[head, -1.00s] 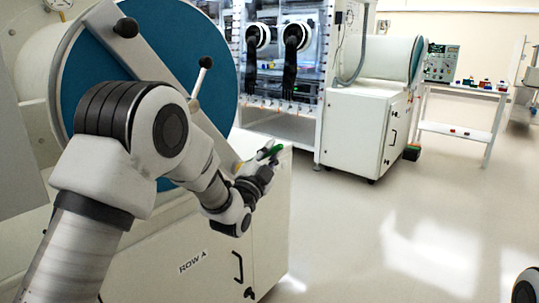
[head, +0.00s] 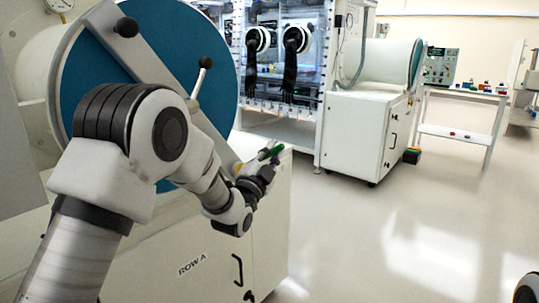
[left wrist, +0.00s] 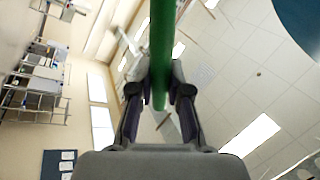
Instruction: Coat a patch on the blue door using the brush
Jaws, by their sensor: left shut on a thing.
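The blue door (head: 88,85) is a large round disc on the left in the head view, crossed by a pale diagonal bar and partly hidden by my left arm. Its blue edge shows at the top right of the left wrist view (left wrist: 303,22). My left gripper (head: 262,166) is in front of the white cabinet, right of the door and apart from its face. It is shut on the brush (head: 270,152), whose green handle (left wrist: 162,45) stands between the fingers in the left wrist view. I cannot make out the bristles or any patch. My right gripper is out of view.
A lever with a black knob (head: 205,63) sticks out by the door's bar. The white cabinet (head: 265,220) is below. A glovebox with black gloves (head: 289,60) stands behind, and a white shelf table (head: 460,135) is at the right. The floor (head: 400,230) is clear.

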